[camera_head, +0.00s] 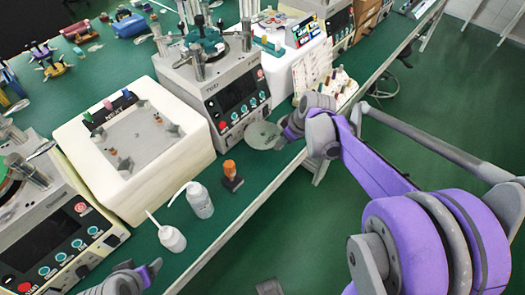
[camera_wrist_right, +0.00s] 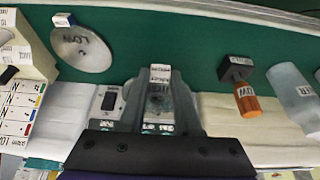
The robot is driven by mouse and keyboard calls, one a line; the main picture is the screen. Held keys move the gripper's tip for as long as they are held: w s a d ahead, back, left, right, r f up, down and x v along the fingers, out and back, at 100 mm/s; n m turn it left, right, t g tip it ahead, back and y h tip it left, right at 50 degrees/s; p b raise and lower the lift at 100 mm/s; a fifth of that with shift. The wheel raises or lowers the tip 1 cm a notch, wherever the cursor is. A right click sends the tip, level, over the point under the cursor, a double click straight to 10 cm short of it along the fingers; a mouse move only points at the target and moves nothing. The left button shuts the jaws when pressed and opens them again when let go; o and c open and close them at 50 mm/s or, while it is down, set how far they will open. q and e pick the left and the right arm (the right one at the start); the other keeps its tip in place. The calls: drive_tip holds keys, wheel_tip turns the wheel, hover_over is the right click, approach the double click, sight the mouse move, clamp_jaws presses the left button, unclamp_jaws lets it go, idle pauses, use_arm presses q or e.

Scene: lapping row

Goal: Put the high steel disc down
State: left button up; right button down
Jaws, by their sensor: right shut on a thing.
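My right gripper (camera_head: 287,134) is over the front edge of the green bench, right of a grey machine. In the right wrist view its fingers (camera_wrist_right: 158,90) are shut on a small steel-grey piece (camera_wrist_right: 159,98), taken as the high steel disc. White labels show on it, too small to read; the fingers hide its sides. Whether it touches the bench cannot be told. A wide flat grey plate (camera_head: 262,135) lies beside the gripper; it also shows in the right wrist view (camera_wrist_right: 85,50). My left gripper (camera_head: 150,270) is at the bottom left, its opening unclear.
An orange-handled piece with a dark base (camera_head: 231,178) stands near the bench edge, with two white bottles (camera_head: 200,200) to its left. A cream tray (camera_head: 190,158) and the grey machine (camera_head: 215,90) stand behind. Bare green bench lies between plate and orange-handled piece.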

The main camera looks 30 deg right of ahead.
hover_over(277, 161)
drive_tip(key=s, duration=0.2)
drive_tip(key=f, duration=0.5)
drive_tip(key=shift+w+d+f+b, duration=0.15)
drive_tip(key=shift+d+b, duration=0.15)
drive_tip(key=shift+d, duration=0.05)
drive_tip(key=shift+f, duration=1.95)
drive_tip(key=shift+f+b, duration=0.1)
drive_tip(key=shift+b, duration=0.25)
drive_tip(key=c, duration=0.6)
unclamp_jaws()
